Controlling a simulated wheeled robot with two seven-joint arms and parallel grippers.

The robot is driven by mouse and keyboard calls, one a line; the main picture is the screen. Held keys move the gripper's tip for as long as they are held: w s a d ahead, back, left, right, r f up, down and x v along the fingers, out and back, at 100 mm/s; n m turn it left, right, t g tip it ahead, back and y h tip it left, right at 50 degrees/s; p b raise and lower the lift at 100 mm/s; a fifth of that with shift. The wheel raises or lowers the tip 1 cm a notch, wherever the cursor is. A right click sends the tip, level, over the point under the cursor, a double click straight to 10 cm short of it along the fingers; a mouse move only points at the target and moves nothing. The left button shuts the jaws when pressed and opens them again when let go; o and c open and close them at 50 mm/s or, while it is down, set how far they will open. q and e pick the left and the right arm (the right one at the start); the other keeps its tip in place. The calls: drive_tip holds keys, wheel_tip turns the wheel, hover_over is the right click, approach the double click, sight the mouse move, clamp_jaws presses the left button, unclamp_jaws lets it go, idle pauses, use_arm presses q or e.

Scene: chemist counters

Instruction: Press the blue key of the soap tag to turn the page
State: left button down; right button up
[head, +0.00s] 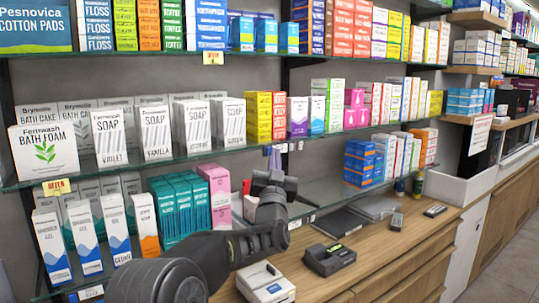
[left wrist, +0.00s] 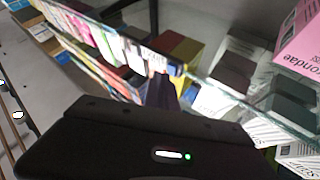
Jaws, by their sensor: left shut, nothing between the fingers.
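White soap boxes (head: 192,127) stand in a row on the middle glass shelf in the head view. My left gripper (head: 273,158) is shut and empty, with its fingers pointing up near that shelf's front edge, right of the soap boxes. In the left wrist view its dark fingers (left wrist: 161,92) lie close to the shelf edge, near small pale labels (left wrist: 180,70). I cannot tell whether they touch anything. I cannot make out the soap tag or its blue key; the gripper may cover it. My right gripper is not in view.
A yellow offer tag (head: 57,187) hangs under the bath foam box (head: 45,151). A pink box (head: 218,192) and teal boxes (head: 180,210) stand on the lower shelf. A black terminal (head: 328,259) and a white box (head: 265,284) sit on the wooden counter (head: 385,255).

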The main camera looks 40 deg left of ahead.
use_arm(q)
drive_tip(key=shift+w+a, duration=0.15)
drive_tip(key=shift+a, duration=0.4)
idle(0.8)
drive_tip(key=shift+d+b, duration=0.1)
drive_tip(key=shift+b, duration=0.3)
drive_tip(key=shift+s+d+b, duration=0.25)
drive_tip(key=shift+d+b, duration=0.2)
drive_tip(key=shift+d, duration=0.3)
drive_tip(key=shift+d, duration=0.1)
drive_tip(key=d, duration=0.1)
drive_tip(key=s+d+b, duration=0.1)
drive_tip(key=d, duration=0.1)
drive_tip(key=d+b, duration=0.1)
drive_tip(key=shift+s+d, duration=0.25)
drive_tip(key=shift+d, duration=0.05)
idle(0.6)
